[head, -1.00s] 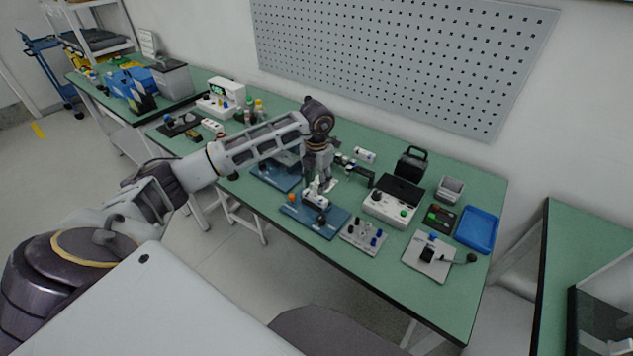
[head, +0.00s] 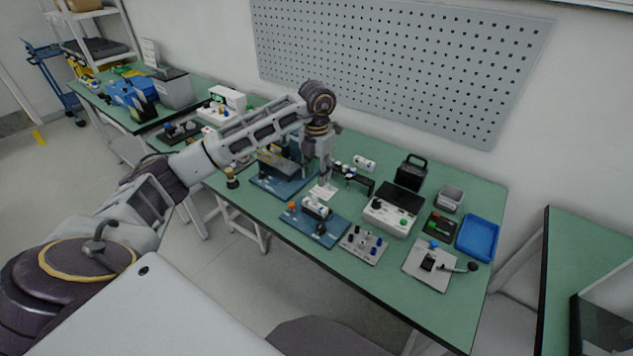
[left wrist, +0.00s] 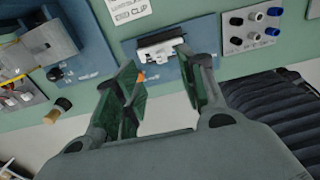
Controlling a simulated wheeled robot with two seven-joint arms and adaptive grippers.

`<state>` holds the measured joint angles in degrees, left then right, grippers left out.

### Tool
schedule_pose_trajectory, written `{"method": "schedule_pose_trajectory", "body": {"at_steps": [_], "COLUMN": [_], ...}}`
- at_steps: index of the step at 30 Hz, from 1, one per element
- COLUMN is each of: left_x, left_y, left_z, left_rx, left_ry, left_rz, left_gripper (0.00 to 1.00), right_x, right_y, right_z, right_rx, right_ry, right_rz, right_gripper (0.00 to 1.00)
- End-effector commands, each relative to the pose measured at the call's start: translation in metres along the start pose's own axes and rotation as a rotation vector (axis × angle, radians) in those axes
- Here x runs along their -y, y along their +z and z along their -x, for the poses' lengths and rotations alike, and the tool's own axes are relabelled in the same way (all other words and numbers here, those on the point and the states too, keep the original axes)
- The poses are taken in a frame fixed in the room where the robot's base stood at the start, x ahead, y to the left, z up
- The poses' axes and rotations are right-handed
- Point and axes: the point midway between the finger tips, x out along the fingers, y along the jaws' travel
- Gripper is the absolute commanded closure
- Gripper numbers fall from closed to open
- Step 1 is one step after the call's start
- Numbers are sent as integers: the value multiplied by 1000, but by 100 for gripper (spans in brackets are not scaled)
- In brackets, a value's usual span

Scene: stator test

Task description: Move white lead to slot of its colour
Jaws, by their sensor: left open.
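My left gripper (head: 324,176) is open, its jaws apart and nothing seen between them, in the left wrist view (left wrist: 163,80). In the head view it is above the table, behind the near blue plate (head: 297,226). I cannot tell which white piece is the lead. My right gripper is not in view.
A control box (head: 388,218), a grey plate with a lever (head: 428,272) and a blue tray (head: 478,238) stand to the right. A dark rack (head: 354,178) is behind the gripper. Another blue plate (head: 268,181) with a fixture is to the left. Bare table shows along the front edge.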

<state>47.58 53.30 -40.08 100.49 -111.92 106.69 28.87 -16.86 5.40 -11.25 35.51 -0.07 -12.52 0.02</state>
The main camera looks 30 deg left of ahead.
Motion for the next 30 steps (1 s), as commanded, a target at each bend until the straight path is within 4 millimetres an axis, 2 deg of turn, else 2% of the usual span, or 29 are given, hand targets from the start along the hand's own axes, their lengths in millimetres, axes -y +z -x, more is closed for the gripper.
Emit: {"method": "schedule_pose_trajectory", "body": {"at_steps": [6,12,30], "left_x": [0,0,0], "left_y": [0,0,0], "left_z": [28,42,45], "left_rx": [1,0,-1], "left_ry": [0,1,1], "left_rz": [1,0,0], "left_gripper": [60,60,60], "right_x": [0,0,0], "right_y": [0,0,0], "right_z": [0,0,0], "right_rx": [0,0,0], "right_ry": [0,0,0], "right_rz": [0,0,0], "right_gripper": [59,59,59]}}
